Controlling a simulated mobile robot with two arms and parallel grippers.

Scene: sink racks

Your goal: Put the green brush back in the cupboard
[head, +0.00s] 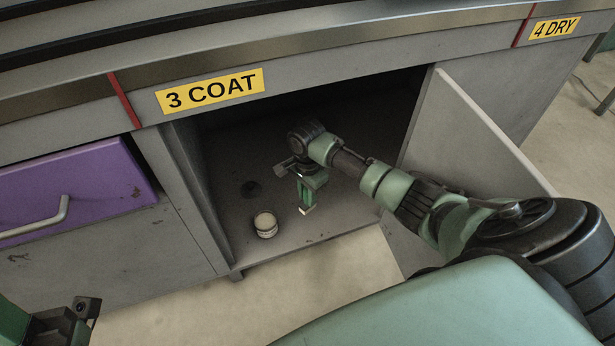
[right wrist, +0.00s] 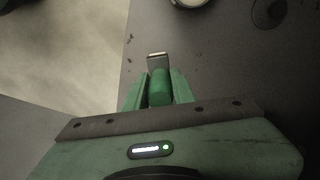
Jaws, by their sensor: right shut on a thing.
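The green brush (right wrist: 160,88) is held between the fingers of my right gripper (head: 309,192), which is shut on it. Its pale end (right wrist: 157,60) sticks out past the fingertips in the right wrist view; in the head view the pale tip (head: 305,210) points down toward the cupboard floor. I cannot tell whether it touches the floor. My right gripper is inside the open cupboard (head: 225,221) under the "3 COAT" label. Part of my left gripper (head: 78,322) shows at the lower left of the head view, well outside the cupboard; its fingers are not clear.
A small round pale-topped container (head: 265,224) stands on the cupboard floor left of my right gripper. A dark round thing (head: 251,189) lies behind it. A purple drawer (head: 70,190) is at the left.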

